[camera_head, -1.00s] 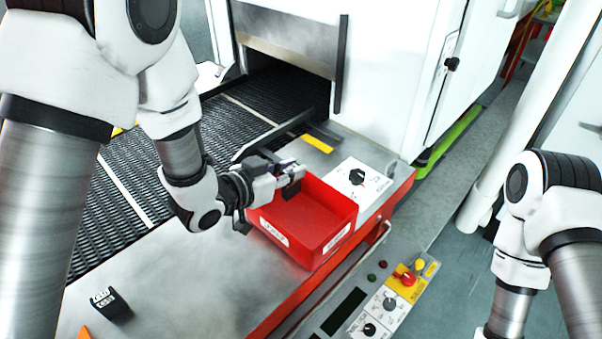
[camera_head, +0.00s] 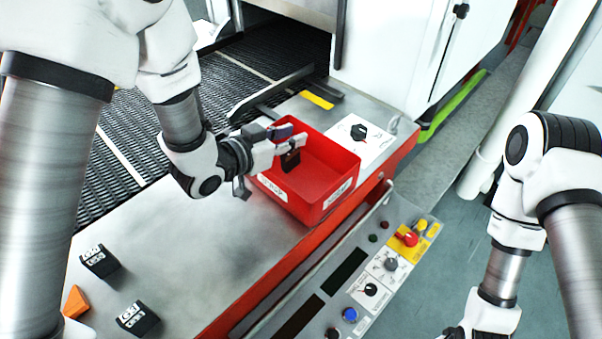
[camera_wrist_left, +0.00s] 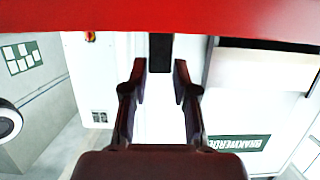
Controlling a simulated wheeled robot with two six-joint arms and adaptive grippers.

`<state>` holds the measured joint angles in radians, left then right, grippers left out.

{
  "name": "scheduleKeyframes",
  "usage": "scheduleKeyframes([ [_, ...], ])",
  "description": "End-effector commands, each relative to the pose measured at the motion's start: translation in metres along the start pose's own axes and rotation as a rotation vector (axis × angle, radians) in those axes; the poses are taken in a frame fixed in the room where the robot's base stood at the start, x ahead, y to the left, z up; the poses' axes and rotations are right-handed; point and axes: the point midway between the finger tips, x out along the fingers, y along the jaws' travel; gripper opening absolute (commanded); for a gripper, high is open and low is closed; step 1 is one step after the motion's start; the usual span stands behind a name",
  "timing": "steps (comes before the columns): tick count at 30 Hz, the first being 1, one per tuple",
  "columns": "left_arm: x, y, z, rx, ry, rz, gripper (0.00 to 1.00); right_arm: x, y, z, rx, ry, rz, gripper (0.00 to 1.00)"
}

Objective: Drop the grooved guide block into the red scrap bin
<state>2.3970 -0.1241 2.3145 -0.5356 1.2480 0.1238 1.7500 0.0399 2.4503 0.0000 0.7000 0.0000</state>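The red scrap bin (camera_head: 334,190) sits on the grey deck by the belt's end; its red wall also fills the top of the left wrist view (camera_wrist_left: 160,15). My left gripper (camera_head: 290,138) is over the bin's left part, its fingers apart. A small dark block, seemingly the grooved guide block (camera_head: 291,161), is just below the fingertips, within the bin's outline. In the left wrist view the dark block (camera_wrist_left: 160,53) shows between the spread fingertips, partly hidden by red. I cannot tell whether it touches the bin floor. Only a dark edge of my right gripper (camera_head: 453,332) shows at the bottom.
Two dark blocks with white markings (camera_head: 99,262) (camera_head: 138,319) and an orange wedge (camera_head: 76,302) lie on the deck at lower left. A switch plate (camera_head: 362,133) is behind the bin, a control panel (camera_head: 385,262) in front. The middle deck is clear.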

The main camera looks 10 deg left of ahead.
Motion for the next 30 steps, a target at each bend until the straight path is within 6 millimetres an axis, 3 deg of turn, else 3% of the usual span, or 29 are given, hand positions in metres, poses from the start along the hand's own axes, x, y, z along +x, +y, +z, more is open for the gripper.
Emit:
scheduleKeyframes([
  [11, -0.004, -0.001, 0.0, -0.002, -0.001, -0.001, 0.46, 0.0, 0.0, 0.0, 0.0, 0.0, 0.0, 0.4],
  [21, -0.064, -0.003, 0.0, -0.008, 0.0, -0.002, 0.46, 0.0, 0.0, 0.0, 0.0, 0.0, 0.0, 0.4],
  [30, -0.073, -0.002, 0.001, -0.001, -0.002, 0.002, 0.46, 0.0, 0.0, 0.0, 0.0, 0.0, 0.0, 0.4],
])
